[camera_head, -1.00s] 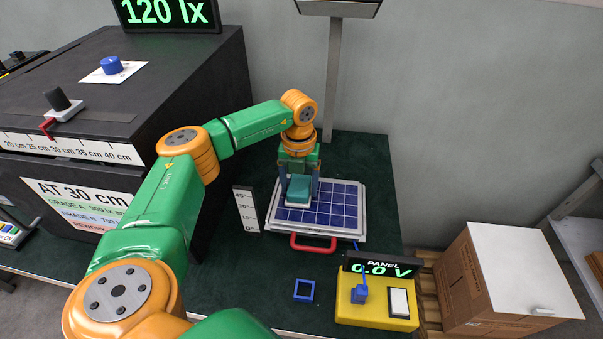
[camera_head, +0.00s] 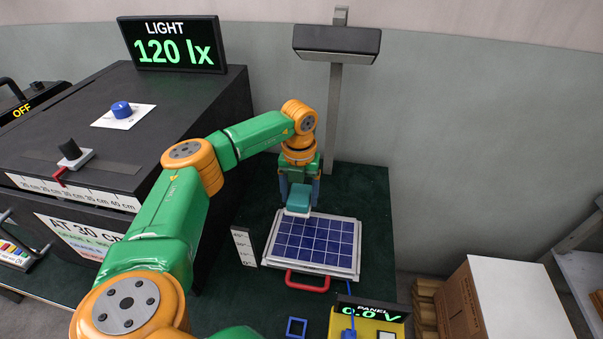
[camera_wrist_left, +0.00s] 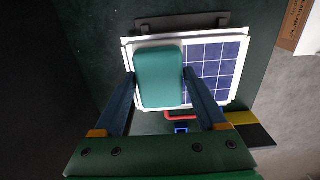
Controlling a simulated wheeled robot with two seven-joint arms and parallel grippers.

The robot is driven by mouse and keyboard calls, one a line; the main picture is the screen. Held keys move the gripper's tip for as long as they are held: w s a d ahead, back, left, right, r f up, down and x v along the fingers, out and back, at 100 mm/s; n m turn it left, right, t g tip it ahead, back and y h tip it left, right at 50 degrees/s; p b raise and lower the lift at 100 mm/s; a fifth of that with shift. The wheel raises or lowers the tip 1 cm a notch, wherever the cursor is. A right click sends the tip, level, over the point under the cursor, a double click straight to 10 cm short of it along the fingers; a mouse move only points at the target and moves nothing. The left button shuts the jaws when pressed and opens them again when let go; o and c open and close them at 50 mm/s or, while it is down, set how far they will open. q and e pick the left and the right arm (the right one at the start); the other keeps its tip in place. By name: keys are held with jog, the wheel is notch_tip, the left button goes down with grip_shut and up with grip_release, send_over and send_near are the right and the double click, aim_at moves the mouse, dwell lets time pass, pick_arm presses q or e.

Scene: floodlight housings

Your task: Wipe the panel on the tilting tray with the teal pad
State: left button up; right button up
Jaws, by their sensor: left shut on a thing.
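The teal pad (camera_head: 299,198) has a pale underside and is held between the fingers of my left gripper (camera_head: 299,191), which is shut on it. The blue solar panel (camera_head: 315,240) lies in the pale-framed tilting tray (camera_head: 312,271), with a red handle (camera_head: 307,283) at its near side. In the head view the pad is at the panel's far left edge. In the left wrist view the pad (camera_wrist_left: 160,76) covers the panel's left part, and blue cells (camera_wrist_left: 215,70) show to its right. Whether the pad touches the panel is unclear. My right gripper is not in view.
An angle scale (camera_head: 243,246) stands left of the tray. A lamp on a post (camera_head: 337,45) stands behind. A yellow meter box (camera_head: 368,325) reads 0.0 V, near a blue square frame (camera_head: 296,327). The black housing (camera_head: 150,110) is at left, under a 120 lx display (camera_head: 172,44).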

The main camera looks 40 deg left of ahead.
pick_arm(q)
notch_tip(320, 180, up, 2)
jog(key=shift+r+p, duration=0.1)
jog(key=shift+p, duration=0.55)
